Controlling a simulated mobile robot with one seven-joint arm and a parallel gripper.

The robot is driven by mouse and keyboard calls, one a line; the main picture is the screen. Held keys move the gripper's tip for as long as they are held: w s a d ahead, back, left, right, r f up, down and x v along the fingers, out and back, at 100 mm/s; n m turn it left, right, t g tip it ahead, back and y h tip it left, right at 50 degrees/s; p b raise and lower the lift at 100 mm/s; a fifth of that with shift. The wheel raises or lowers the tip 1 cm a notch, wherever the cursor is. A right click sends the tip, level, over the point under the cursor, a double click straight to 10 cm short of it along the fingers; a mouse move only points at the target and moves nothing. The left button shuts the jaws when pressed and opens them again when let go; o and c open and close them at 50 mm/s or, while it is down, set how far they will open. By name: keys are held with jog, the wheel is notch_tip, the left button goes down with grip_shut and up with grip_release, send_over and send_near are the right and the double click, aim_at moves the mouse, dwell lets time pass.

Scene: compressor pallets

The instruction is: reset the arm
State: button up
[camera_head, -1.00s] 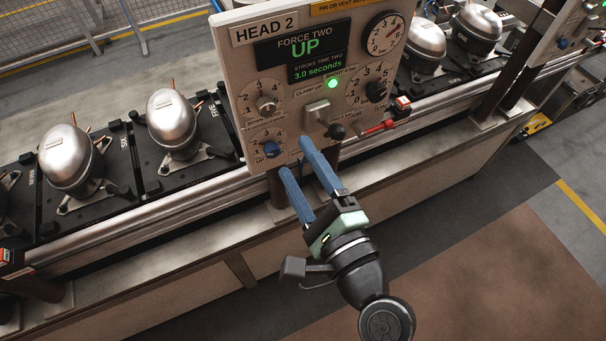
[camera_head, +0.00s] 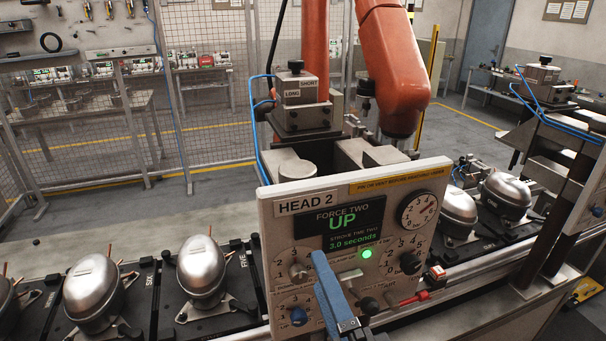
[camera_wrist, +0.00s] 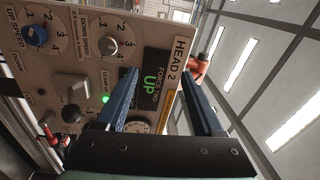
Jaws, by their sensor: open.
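My gripper (camera_wrist: 160,73) is open and empty, its two blue fingers apart in the wrist view. In the head view a blue finger (camera_head: 328,290) shows at the bottom centre, in front of the lower part of the HEAD 2 control panel (camera_head: 280,233); the rest of the gripper and arm is mostly cut off below. The panel (camera_wrist: 63,75) appears turned on its side in the wrist view, behind and left of the fingers. I cannot tell the gap between fingers and panel; no contact is clear.
The panel's display (camera_head: 343,222) reads UP, with a green light (camera_head: 367,254) lit. Several silver compressors (camera_head: 203,270) sit on black pallets along the conveyor. An orange robot arm (camera_head: 392,70) stands behind the panel. A mesh fence (camera_head: 215,110) is at the back left.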

notch_tip(320, 180, up, 18)
jog(key=a+n+t+h+b, duration=0.1)
jog(key=a+n+t+h, duration=0.1)
jog(key=n+t, duration=0.5)
jog(key=s+r+n+t+h, duration=0.1)
jog(key=s+r+n, duration=0.2)
jog(key=r, duration=0.4)
jog(key=s+r+n+t+h+b, duration=0.1)
jog(key=s+r+n+h, duration=0.1)
jog(key=r, duration=0.5)
jog(key=shift+s+a+n, duration=0.45)
jog(key=shift+s+n, duration=0.45)
jog(key=shift+f, duration=0.1)
